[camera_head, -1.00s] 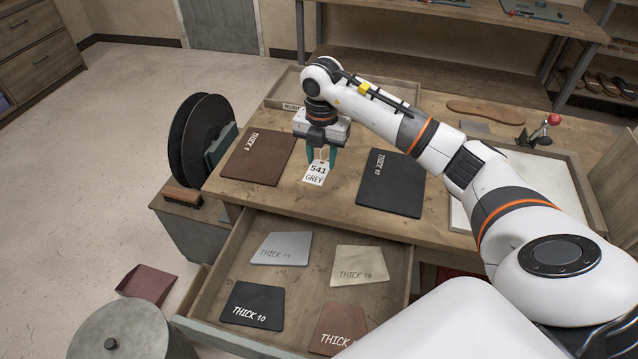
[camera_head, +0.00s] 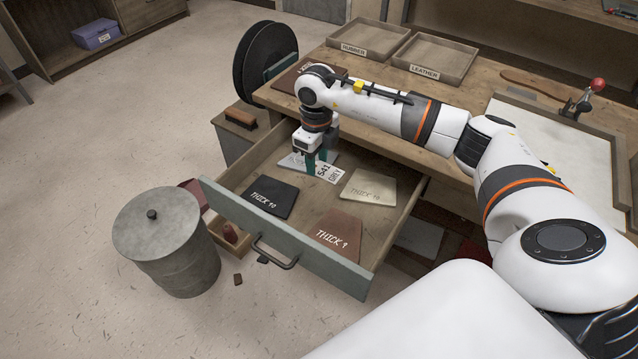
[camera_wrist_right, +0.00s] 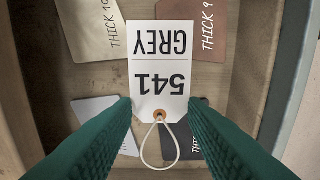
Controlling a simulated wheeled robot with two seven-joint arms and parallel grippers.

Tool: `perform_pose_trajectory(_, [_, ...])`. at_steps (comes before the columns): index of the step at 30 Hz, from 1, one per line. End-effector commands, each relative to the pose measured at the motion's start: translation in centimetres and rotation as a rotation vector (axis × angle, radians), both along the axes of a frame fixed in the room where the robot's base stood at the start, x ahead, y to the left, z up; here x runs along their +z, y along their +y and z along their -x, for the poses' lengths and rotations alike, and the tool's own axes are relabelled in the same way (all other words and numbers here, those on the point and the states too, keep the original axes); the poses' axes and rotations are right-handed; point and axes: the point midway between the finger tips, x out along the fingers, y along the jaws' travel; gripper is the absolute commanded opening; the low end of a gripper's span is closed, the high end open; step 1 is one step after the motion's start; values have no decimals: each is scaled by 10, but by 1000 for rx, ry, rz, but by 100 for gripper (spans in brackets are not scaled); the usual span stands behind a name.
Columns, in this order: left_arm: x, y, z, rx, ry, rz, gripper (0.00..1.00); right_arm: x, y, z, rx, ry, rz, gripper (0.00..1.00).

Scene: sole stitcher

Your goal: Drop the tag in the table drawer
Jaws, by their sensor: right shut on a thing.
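The tag (camera_head: 326,171) is a white card printed "541 GREY". The gap between the tag and the drawer floor is hard to judge. The drawer holds a black sheet (camera_head: 271,196), a cream sheet (camera_head: 369,187), a brown "THICK 9" sheet (camera_head: 338,233) and a grey sheet (camera_head: 296,161) partly hidden by the gripper. My left gripper is not in view.
Trays marked RUBBER (camera_head: 368,38) and LEATHER (camera_head: 434,58) stand on the table. A lidded grey bin (camera_head: 165,250) stands left of the drawer, with a small box (camera_head: 229,237) between them. A clamp with a red knob (camera_head: 587,97) sits at the right.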

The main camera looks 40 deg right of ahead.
Motion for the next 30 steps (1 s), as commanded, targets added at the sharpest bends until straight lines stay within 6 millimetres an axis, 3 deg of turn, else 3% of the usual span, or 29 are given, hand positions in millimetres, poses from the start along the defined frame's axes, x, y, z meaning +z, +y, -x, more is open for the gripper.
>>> perform_pose_trajectory(4, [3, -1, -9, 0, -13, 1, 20, -29, 1, 1, -2, 4, 0, 18])
perform_pose_trajectory(17, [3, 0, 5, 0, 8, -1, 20, -76, 0, 1, -5, 4, -1, 18])
perform_pose_trajectory(30, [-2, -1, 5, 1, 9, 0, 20, -85, 0, 0, -4, 1, 0, 18])
